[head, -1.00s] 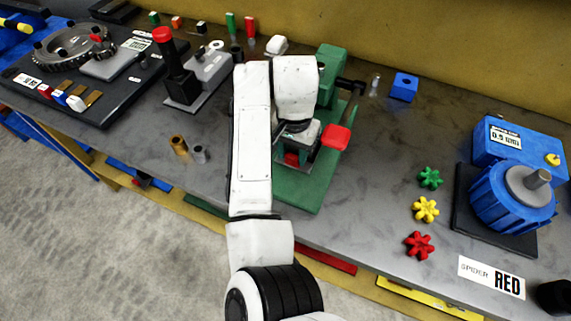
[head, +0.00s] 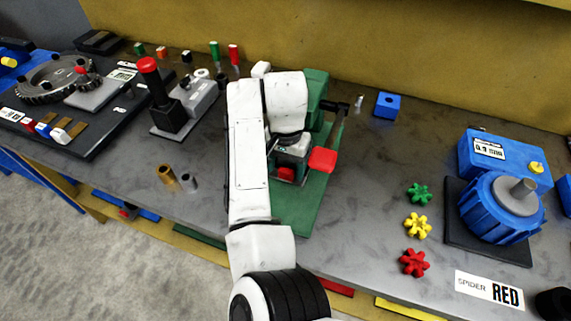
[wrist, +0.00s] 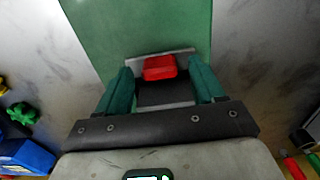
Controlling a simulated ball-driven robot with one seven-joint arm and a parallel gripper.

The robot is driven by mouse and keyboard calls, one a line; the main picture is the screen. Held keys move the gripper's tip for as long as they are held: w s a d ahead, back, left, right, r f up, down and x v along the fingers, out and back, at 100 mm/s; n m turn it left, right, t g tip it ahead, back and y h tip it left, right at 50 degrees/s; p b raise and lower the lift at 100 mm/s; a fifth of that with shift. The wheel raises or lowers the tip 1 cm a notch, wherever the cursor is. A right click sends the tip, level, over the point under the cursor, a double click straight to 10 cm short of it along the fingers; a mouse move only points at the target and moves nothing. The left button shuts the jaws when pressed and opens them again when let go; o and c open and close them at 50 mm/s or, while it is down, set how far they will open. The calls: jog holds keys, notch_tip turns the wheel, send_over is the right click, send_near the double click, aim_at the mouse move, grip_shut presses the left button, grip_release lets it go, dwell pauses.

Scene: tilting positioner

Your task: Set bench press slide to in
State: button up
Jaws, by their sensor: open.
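The green bench press (head: 317,105) stands on the bench in the head view, on a green base plate (head: 302,210). A dark lever with a red pad (head: 322,160) sticks out at its right. My gripper (head: 290,158) is low over the press, and my arm hides part of it. In the wrist view my gripper (wrist: 162,86) has its two teal fingers apart. A red block (wrist: 160,67) on a dark slide with a pale edge lies between and just beyond the fingertips. The red block shows partly in the head view (head: 285,173). I cannot tell whether the fingers touch the slide.
A grey fixture with a red-topped lever (head: 165,100) stands left of the press. Green, yellow and red spiders (head: 417,226) and a blue motor unit (head: 500,190) are at the right. A blue block (head: 387,105) stands behind.

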notch_tip(320, 180, up, 11)
dwell(0.6)
jog(key=shift+w+f+b, duration=0.15)
jog(key=shift+b, duration=0.15)
